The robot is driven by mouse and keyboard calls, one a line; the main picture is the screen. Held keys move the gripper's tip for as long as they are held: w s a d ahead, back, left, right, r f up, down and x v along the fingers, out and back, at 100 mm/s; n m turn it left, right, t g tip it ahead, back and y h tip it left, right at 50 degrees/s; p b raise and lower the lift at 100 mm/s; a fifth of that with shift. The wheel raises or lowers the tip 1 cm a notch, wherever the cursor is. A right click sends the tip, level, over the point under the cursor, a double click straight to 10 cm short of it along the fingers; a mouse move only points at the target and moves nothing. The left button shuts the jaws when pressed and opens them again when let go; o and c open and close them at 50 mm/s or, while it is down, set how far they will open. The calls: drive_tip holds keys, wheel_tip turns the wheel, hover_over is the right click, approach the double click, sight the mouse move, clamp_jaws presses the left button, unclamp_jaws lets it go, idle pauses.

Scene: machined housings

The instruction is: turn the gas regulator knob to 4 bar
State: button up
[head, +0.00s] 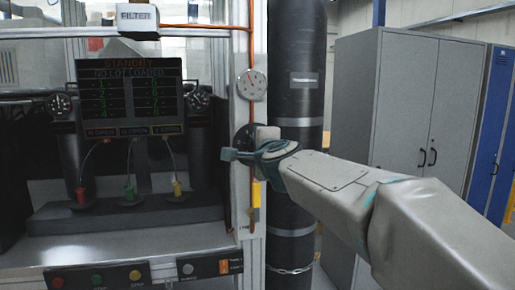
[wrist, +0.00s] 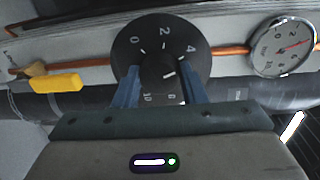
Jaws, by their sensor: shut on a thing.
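The regulator's black dial plate (wrist: 128,44) fills the upper middle of the wrist view. Its white numbers 0, 2 and 4 show along the top, with others partly hidden below. The dark knob (wrist: 153,68) is at its centre, and my gripper (wrist: 160,88) is shut on it, one blue finger on each side. A short white mark shows near the knob's right side, below the 4; the exact setting is hard to read. In the head view my gripper (head: 256,150) reaches the black dial (head: 241,138) from the right and hides most of the knob.
A round gauge (wrist: 283,48) with a red needle sits beside the dial on the copper pipe; in the head view the gauge (head: 251,84) is above it. A yellow valve handle (head: 256,194) hangs below. A black gas cylinder (head: 297,60) stands close behind my arm.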

drive_tip(key=shift+f, duration=0.1)
drive_tip(key=o, duration=1)
drive_tip(key=shift+s, duration=0.1)
drive_tip(key=p+v, duration=0.2)
drive_tip(key=v, duration=1.1)
drive_tip(key=shift+s, duration=0.35)
